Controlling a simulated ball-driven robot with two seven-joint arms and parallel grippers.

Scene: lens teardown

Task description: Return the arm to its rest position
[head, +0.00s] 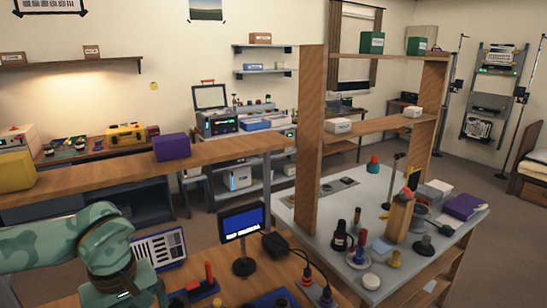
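My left arm (45,247), green with a camouflage pattern, comes in from the left edge and bends downward at a joint near the lower left. Its lower end runs out of the bottom of the head view, so the fingers of my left gripper are hidden and I cannot see whether they hold anything. My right arm and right gripper do not show.
A wooden bench in front holds a small display (242,221) on a stand, a keypad panel (160,248) close to my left arm, and a red-handled tool (209,272). A grey-topped table (300,207) at right carries bottles, a purple box (463,207) and wooden shelf posts (312,120).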

